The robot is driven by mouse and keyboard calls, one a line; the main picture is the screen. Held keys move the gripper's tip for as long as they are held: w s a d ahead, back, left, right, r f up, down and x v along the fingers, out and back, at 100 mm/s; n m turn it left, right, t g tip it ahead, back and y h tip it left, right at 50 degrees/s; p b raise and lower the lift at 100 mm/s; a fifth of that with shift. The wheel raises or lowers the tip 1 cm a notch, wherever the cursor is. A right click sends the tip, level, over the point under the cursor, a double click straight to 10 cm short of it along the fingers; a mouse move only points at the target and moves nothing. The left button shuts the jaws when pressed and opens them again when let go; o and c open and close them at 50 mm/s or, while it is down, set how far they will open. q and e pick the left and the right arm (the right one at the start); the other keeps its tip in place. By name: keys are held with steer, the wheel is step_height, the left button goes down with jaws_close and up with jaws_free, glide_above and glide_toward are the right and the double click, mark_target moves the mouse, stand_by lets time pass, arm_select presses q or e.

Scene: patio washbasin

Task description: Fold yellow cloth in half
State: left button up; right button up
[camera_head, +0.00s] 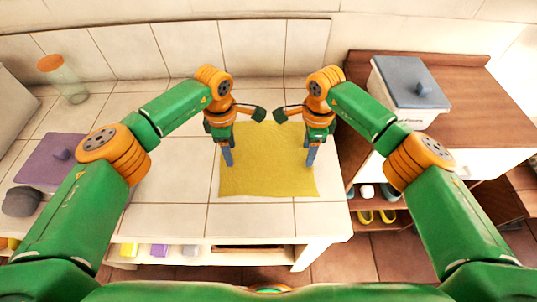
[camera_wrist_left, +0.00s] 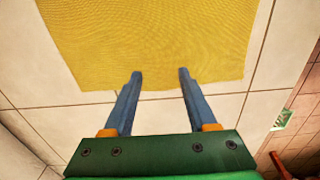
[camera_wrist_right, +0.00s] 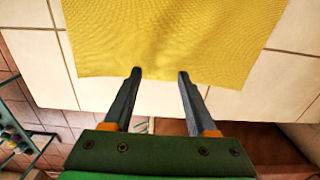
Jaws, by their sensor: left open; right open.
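The yellow cloth (camera_head: 268,178) lies flat and spread out on the white tiled counter. My left gripper (camera_head: 229,163) points down at the cloth's left side, and my right gripper (camera_head: 310,163) points down at its right side. In the left wrist view the open fingers (camera_wrist_left: 160,72) reach just over one edge of the cloth (camera_wrist_left: 150,35). In the right wrist view the open fingers (camera_wrist_right: 160,73) likewise overlap an edge of the cloth (camera_wrist_right: 170,30). Both grippers are empty. I cannot tell whether the fingertips touch the cloth.
A glass jar with an orange lid (camera_head: 66,84) stands at the back left. A purple box (camera_head: 52,160) and a dark grey object (camera_head: 21,201) are at the left. A white bin with a grey lid (camera_head: 412,82) stands on the wooden cabinet at right. Counter in front of the cloth is clear.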

arm_select(q)
steer(key=shift+w+a+f, duration=0.15)
steer(key=shift+w+a, duration=0.05)
steer(key=shift+a, duration=0.1)
arm_select(e)
steer(key=shift+w+a, duration=0.25)
steer(key=shift+a, duration=0.1)
arm_select(q)
steer(key=shift+d, duration=0.1)
arm_select(e)
steer(key=shift+d+f, duration=0.1)
steer(key=shift+f, duration=0.05)
arm_select(q)
steer(key=shift+s+d, duration=0.1)
steer(key=shift+s, duration=0.05)
steer(key=shift+c, duration=0.4)
arm_select(e)
steer(key=shift+s+d, duration=0.1)
steer(key=shift+s, duration=0.05)
steer(key=shift+c, duration=0.4)
arm_select(q)
steer(key=shift+c, duration=0.8)
arm_select(e)
steer(key=shift+c, duration=0.8)
arm_select(q)
jaws_close()
arm_select(e)
jaws_close()
